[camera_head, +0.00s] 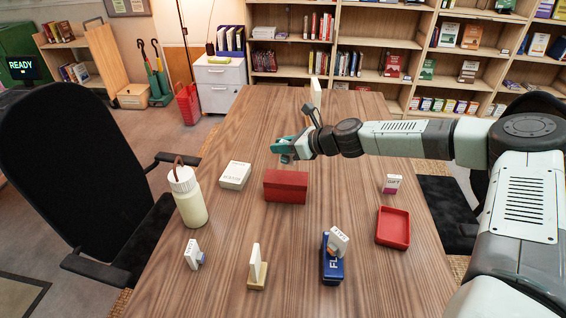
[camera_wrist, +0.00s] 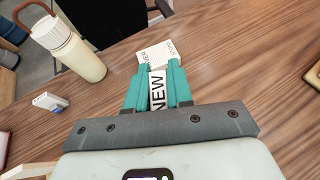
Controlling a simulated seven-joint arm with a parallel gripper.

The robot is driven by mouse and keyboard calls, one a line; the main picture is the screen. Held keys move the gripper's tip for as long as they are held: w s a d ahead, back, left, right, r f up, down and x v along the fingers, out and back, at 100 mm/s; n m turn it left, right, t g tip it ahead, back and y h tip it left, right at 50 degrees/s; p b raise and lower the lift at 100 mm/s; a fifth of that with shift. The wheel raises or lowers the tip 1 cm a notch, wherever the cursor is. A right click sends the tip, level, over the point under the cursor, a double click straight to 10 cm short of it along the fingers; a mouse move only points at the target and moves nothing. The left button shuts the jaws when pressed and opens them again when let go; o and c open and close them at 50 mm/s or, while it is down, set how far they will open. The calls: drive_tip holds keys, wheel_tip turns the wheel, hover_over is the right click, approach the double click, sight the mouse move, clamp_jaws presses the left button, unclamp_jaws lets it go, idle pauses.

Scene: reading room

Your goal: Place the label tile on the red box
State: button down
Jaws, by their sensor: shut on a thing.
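My gripper (camera_head: 283,149) is shut on a white label tile (camera_wrist: 158,90) with the black word NEW. The tile stands between the teal fingers in the wrist view; in the head view the fingers mostly hide it. The red box (camera_head: 286,188) lies closed on the wooden table, near the middle. In the head view my gripper appears above and just beyond the box's far side, with a gap between them. The box's top looks bare.
A white box (camera_head: 235,175) and a cream bottle (camera_head: 189,202) stand left of the red box. A red tray (camera_head: 393,228) and a GIFT tile (camera_head: 392,184) are to the right.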

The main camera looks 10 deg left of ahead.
sight(283, 158)
drive_tip(key=shift+f, duration=2.45)
drive_tip(key=shift+f, duration=0.1)
drive_tip(key=c, duration=1)
unclamp_jaws()
drive_tip(key=shift+d+r, duration=0.1)
drive_tip(key=shift+r, duration=0.1)
drive_tip(key=v, duration=1.1)
drive_tip(key=shift+s+d, duration=0.15)
drive_tip(key=shift+d, duration=0.15)
drive_tip(key=shift+r, duration=0.15)
